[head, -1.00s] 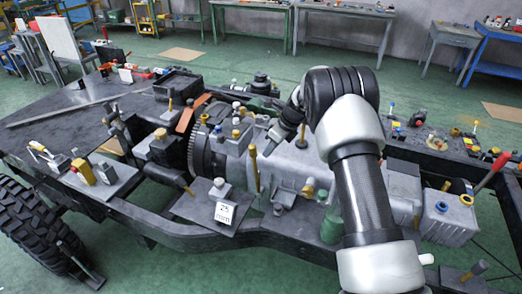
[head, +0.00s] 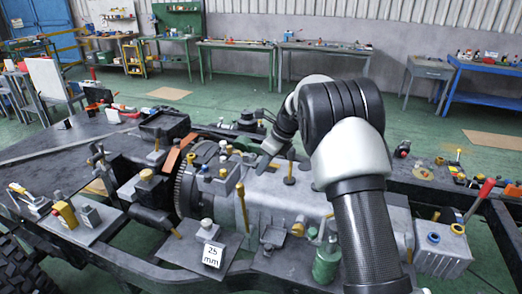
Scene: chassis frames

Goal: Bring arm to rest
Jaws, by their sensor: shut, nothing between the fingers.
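My arm rises from the bottom right of the head view and bends at a large black and white joint. Its far part points down and to the left, over the grey engine block (head: 290,200) on the chassis frame. My gripper (head: 264,164) is small and partly dark at the end of that part. It looks shut, with nothing seen in it. I cannot tell whether it touches the block or hangs just above it. The joint and upper arm hide part of the chassis behind them.
A plate with a "25 mm" label (head: 212,255) lies front centre. A yellow block (head: 66,214) stands at left, a green bottle (head: 326,262) beside my arm. A red-handled lever (head: 482,194) stands at right.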

